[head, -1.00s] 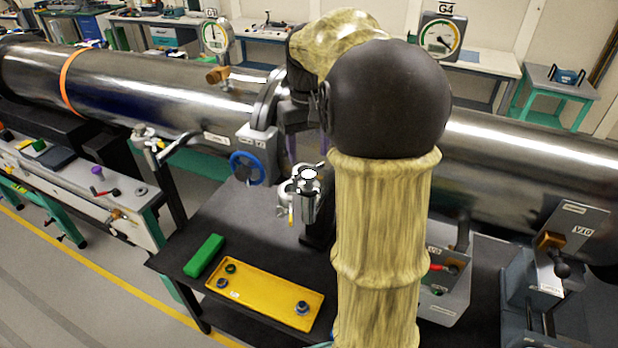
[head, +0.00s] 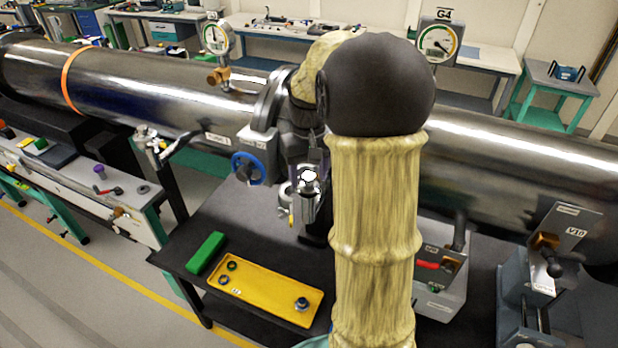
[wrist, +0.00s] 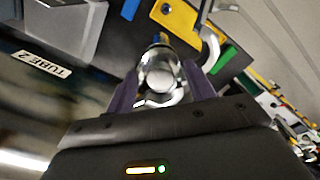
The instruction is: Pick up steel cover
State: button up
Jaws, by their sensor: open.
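A shiny round steel piece, which looks like the steel cover (wrist: 160,76), sits on top of an upright fitting in the wrist view. The two purple fingers of my gripper (wrist: 158,88) are open, one on each side of it. I cannot tell whether either finger touches it. In the head view the bright top of this steel piece (head: 309,176) shows above the black table, just below my gripper (head: 305,152). My forearm hides the area to its right.
A yellow tray (head: 248,296) with several small dark parts and a green block (head: 206,252) lie on the black table (head: 213,225). A large steel tube (head: 165,95) runs behind, with a blue handwheel (head: 248,168). A grey valve block (head: 440,285) stands right of my arm.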

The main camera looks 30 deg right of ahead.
aim_at(309, 175)
dwell(0.4)
jog(key=c, duration=1.1)
jog(key=shift+r+b, duration=0.3)
jog(key=shift+r, duration=0.3)
notch_tip(309, 175, up, 9)
jog(key=b, duration=0.1)
jog(key=shift+b, duration=0.3)
jog(key=shift+f, duration=0.2)
